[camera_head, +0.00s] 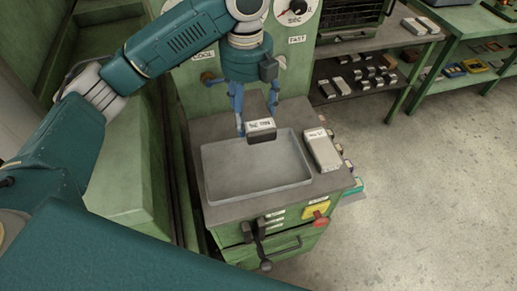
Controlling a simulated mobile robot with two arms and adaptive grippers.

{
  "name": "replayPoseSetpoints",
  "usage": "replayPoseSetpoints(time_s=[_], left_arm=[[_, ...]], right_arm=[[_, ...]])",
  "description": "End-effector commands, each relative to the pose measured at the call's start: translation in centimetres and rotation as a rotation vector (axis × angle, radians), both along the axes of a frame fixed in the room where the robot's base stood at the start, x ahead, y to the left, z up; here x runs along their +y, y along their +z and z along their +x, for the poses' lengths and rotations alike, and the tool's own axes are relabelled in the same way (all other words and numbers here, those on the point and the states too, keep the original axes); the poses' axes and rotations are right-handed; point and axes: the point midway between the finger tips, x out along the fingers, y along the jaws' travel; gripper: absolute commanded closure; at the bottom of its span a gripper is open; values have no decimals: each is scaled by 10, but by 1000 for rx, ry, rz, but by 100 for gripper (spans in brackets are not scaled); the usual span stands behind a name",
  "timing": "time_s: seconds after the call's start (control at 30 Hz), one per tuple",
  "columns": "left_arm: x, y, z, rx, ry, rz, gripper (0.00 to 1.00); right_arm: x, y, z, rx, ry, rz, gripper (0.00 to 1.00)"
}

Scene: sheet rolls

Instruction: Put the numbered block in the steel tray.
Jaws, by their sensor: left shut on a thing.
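My left gripper (257,122) reaches down from above and is shut on the numbered block (261,136). The block is dark, with a pale labelled top whose print is too small to read. It is held over the back part of the steel tray (207,180); I cannot tell how far above the tray floor it is. The tray is shallow, grey and rectangular, and the part of its floor that shows is empty. My right gripper is not in view.
A second pale labelled block (322,150) lies on the worktop right of the tray. A red knob (320,219) and a dark lever (258,244) stick out at the machine's front. Shelves with several small blocks stand at the back right.

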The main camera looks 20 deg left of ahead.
Motion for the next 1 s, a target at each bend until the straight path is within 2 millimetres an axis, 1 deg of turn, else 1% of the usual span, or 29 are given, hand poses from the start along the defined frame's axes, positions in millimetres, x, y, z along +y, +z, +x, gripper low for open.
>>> replayPoseSetpoints(time_s=[0.07,0.13,0.17,0.3,0.4,0.43,0.53,0.6,0.7,0.8,0.87,1.0], left_arm=[[1,-13,-2,6,-1,1,67],[1,-29,-3,7,0,3,67],[1,-36,-3,8,0,2,67],[1,-73,-4,8,1,2,67],[1,-99,-3,7,1,3,67],[0,-107,-4,6,0,1,67],[0,-128,-4,5,1,1,67],[1,-139,-3,2,0,2,67],[0,-149,-3,3,0,1,67],[0,-156,-3,1,0,0,67],[1,-164,-3,4,1,2,67],[0,-185,-3,3,0,2,67]], right_arm=[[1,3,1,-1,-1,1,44],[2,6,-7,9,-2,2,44],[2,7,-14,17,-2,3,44],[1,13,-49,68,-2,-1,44],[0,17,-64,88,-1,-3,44],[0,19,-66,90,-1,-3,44],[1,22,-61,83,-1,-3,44],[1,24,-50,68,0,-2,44],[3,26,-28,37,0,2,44],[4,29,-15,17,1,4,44],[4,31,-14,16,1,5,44],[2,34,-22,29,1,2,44]])
